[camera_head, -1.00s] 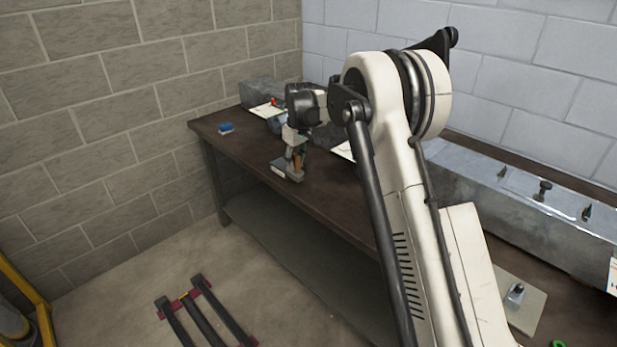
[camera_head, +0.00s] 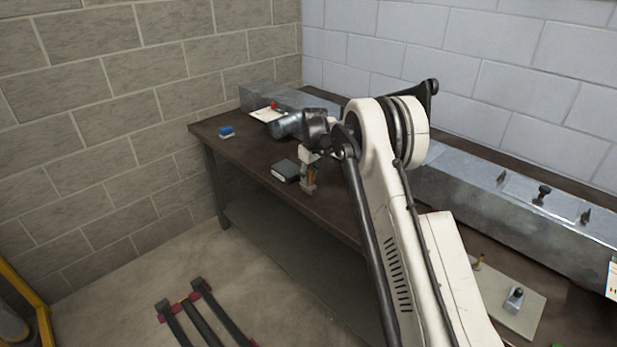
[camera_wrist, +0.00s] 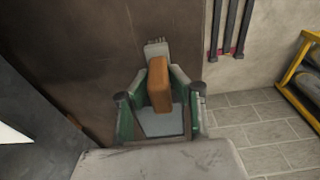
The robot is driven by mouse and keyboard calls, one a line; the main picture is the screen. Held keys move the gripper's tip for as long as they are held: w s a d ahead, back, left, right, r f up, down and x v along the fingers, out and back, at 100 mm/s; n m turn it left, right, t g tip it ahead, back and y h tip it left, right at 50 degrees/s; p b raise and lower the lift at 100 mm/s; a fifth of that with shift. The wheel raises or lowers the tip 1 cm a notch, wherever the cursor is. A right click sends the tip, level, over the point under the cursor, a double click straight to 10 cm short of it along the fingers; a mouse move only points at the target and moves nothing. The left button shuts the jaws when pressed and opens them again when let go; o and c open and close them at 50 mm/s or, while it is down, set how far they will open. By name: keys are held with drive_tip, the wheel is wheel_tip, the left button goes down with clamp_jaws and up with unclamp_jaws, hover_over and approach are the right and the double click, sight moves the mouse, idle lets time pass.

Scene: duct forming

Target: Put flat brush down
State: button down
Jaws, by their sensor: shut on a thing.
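My gripper (camera_head: 309,176) is over the brown workbench (camera_head: 245,150), near its front edge, with its fingers pointing down. In the wrist view my gripper (camera_wrist: 160,118) has its green-edged fingers shut around the flat brush (camera_wrist: 159,85), of which an orange-brown block-like part shows. The brush also shows as a small orange strip (camera_head: 310,173) between the fingers in the head view. I cannot tell whether the brush touches the bench top.
A dark box-like item (camera_head: 285,170) lies left of my gripper. A blue block (camera_head: 226,131) sits at the bench's far left. A grey cylinder (camera_head: 286,126) and long metal duct (camera_head: 470,190) lie behind. Bare bench shows between the blue block and dark item.

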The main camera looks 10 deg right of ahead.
drive_tip(key=shift+f, duration=0.15)
drive_tip(key=c, duration=1.6)
unclamp_jaws()
